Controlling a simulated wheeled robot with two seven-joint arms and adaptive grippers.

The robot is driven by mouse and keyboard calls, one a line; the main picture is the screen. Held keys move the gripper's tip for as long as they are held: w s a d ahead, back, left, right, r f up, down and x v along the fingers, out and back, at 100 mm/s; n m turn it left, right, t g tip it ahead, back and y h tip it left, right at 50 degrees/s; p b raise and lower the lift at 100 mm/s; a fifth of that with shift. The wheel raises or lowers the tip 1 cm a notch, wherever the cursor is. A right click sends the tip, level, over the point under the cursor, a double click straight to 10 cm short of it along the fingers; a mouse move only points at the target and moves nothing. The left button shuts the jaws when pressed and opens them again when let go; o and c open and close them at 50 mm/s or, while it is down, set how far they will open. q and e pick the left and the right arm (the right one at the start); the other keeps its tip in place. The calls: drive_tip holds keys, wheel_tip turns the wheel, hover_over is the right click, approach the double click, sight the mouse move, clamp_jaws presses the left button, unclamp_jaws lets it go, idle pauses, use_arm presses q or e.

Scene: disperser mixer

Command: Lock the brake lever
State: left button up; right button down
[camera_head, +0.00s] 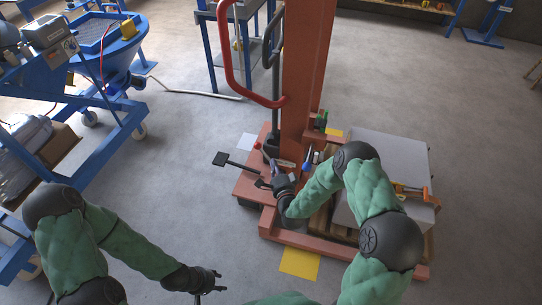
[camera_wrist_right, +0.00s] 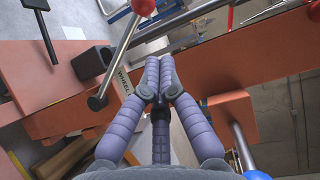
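In the right wrist view a metal lever with a red ball knob (camera_wrist_right: 143,7) slants down to a round grey end; a label reading "WHEEL" is beside it. I take it for the brake lever. The red knob shows small in the head view (camera_head: 257,146), by the mast's foot. My right gripper (camera_wrist_right: 159,62) has its fingertips together, right of the lever's lower part, with nothing seen between them; whether it touches the lever is unclear. In the head view it (camera_head: 283,184) is low beside the mast. My left gripper (camera_head: 216,281) is open and empty over the floor.
The orange lifter's mast (camera_head: 308,70) stands at centre with a red loop handle (camera_head: 228,65). A black pedal (camera_head: 221,159) sticks out left of its base. A grey block (camera_head: 385,150) lies on the forks at right. A blue frame machine (camera_head: 110,95) stands at left. Floor between is clear.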

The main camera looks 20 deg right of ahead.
drive_tip(key=b, duration=0.2)
hover_over(268, 159)
drive_tip(key=s, duration=0.2)
use_arm(q)
drive_tip(key=shift+f+b, duration=0.3)
drive_tip(key=shift+f, duration=1.1)
use_arm(e)
drive_tip(key=shift+w+d+f, duration=0.1)
drive_tip(key=shift+w+f, duration=0.05)
drive_tip(key=shift+w, duration=0.35)
drive_tip(key=shift+w+f, duration=0.15)
drive_tip(key=shift+w, duration=0.35)
